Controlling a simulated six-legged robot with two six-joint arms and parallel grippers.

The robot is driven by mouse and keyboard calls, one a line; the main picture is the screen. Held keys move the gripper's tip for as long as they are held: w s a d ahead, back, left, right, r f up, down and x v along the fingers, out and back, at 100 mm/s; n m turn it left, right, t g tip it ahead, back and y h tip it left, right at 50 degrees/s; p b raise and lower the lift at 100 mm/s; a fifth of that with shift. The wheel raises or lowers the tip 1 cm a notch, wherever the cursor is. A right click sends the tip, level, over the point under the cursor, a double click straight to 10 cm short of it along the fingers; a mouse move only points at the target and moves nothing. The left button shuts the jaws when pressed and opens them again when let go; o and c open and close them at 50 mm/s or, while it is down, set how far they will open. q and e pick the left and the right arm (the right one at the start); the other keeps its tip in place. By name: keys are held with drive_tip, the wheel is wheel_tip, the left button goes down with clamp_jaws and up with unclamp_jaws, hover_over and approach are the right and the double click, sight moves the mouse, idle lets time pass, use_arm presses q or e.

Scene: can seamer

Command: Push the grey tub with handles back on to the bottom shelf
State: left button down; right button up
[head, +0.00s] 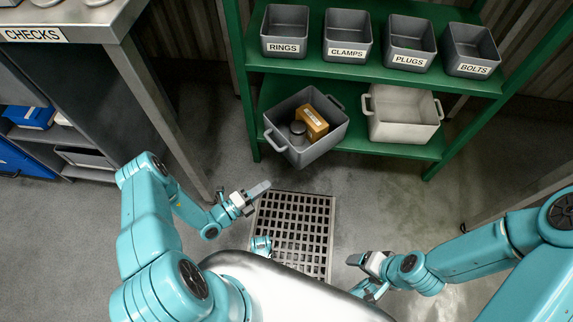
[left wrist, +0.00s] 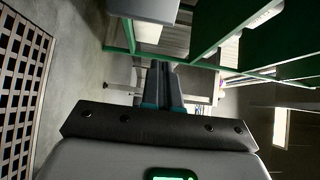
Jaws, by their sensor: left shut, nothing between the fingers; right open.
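The grey tub with handles (head: 318,146) sits on the left part of the green bottom shelf (head: 394,151). It is turned at an angle, and its near left corner and handle stick out past the shelf's front edge. It holds an orange-brown box (head: 311,122) and a small dark round item. My left gripper (head: 264,186) is shut and empty, in front of and below the tub, apart from it. In the left wrist view its closed fingers (left wrist: 161,85) show at the middle. My right gripper (head: 358,260) is open and empty, low at the right of the floor grate.
A white tub with handles (head: 403,115) stands right of the grey tub on the same shelf. Several labelled grey bins, including RINGS (head: 285,47), stand on the shelf above. A steel table (head: 75,22) is at the left. A floor grate (head: 291,232) lies in front.

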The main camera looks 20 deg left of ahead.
use_arm(q)
drive_tip(key=b, duration=0.2)
approach(296, 155)
drive_tip(key=w+d, duration=0.2)
drive_tip(key=d, duration=0.2)
drive_tip(key=shift+w+a+f+b, duration=0.1)
drive_tip(key=shift+w+b, duration=0.2)
drive_tip(key=shift+w, duration=0.3)
drive_tip(key=shift+w+a+f+b, duration=0.1)
drive_tip(key=shift+w+b, duration=0.2)
drive_tip(key=shift+w, duration=0.25)
drive_tip(key=shift+w+a+r, duration=0.1)
drive_tip(key=shift+w+a, duration=0.05)
drive_tip(key=shift+w, duration=0.55)
drive_tip(key=shift+w, duration=0.15)
